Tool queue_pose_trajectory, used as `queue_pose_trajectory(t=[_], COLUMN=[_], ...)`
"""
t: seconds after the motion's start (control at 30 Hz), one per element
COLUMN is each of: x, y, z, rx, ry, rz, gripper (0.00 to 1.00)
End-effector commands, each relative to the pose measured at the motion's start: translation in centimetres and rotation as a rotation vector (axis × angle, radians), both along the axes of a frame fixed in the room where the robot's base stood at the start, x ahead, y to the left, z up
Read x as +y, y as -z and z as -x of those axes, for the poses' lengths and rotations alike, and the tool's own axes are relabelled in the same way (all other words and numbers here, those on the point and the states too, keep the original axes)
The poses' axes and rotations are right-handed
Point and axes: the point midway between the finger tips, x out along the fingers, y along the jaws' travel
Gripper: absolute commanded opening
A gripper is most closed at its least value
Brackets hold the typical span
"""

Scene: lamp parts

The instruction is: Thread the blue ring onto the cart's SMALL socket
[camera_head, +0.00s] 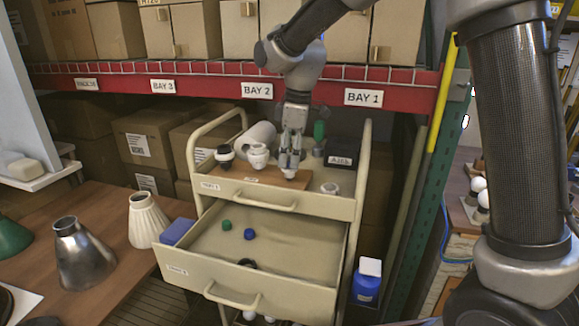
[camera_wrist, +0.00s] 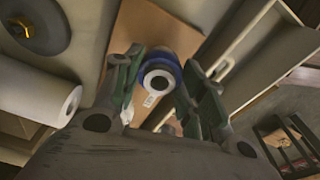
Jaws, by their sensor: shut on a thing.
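My gripper (camera_head: 290,165) points down at the right part of the brown board on the cart's top. In the wrist view its fingers (camera_wrist: 163,85) are shut on the blue ring (camera_wrist: 173,68), one on each side. A white socket with a dark centre (camera_wrist: 158,80) shows inside the ring's outline; I cannot tell how far the ring is around it. In the head view the fingers mostly hide the ring and this socket. A larger white socket (camera_head: 258,156) and a black-and-white one (camera_head: 224,156) stand to the left on the board (camera_head: 250,174).
A white roll (camera_head: 258,134), a green bottle (camera_head: 319,131), a dark box (camera_head: 343,152) and a small white cup-like part (camera_head: 329,188) are also on the cart top. The open drawer (camera_head: 255,265) below holds small green, blue and black parts. A shelf beam (camera_head: 230,82) runs behind.

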Motion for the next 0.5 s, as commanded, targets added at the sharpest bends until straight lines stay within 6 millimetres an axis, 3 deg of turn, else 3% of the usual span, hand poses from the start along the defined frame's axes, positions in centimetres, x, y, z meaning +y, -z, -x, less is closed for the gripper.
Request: queue_pose_trajectory(t=[0.13,0.4,0.5], x=[-0.06,-0.01,-0.02], y=[0.46,0.64,0.66], z=[0.27,0.4,0.41], rx=[0.009,0.01,0.01], ry=[0.118,0.523,0.587], rz=[0.005,0.006,0.007], gripper=[0.08,0.08,0.08])
